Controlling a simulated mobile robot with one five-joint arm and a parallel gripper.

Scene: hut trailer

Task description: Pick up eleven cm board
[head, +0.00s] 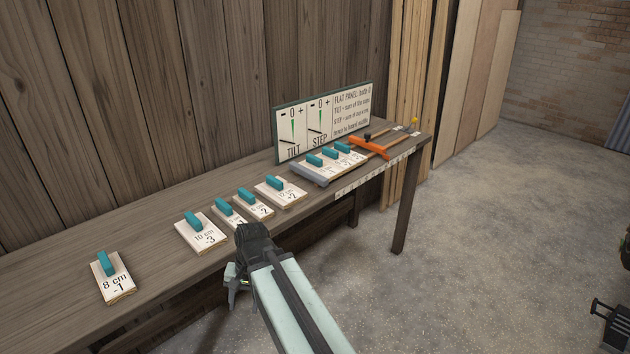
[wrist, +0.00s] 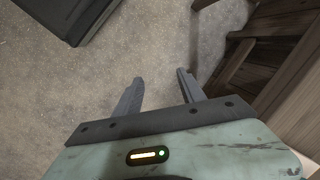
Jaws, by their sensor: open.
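Several pale boards with teal handles lie in a row on the wooden bench (head: 160,205). One reads "8 cm -1" (head: 113,285) at the left; another reads "10 cm -3" (head: 202,238). Two narrower boards, one (head: 233,217) and its neighbour (head: 256,210), and a wider board (head: 282,196) marked -2 follow to the right. Their length labels are too small or covered to read surely, so I cannot tell which is the eleven cm board. My gripper (wrist: 158,78) is open and empty, pointing down in front of the bench; it also shows in the head view (head: 236,290).
More boards with teal handles (head: 330,154) sit between a grey bar (head: 309,174) and an orange clamp (head: 370,148). A TILT and STEP sign (head: 322,120) stands behind them. The floor (head: 480,230) right of the bench is mostly clear. A dark object (wrist: 70,18) lies ahead in the wrist view.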

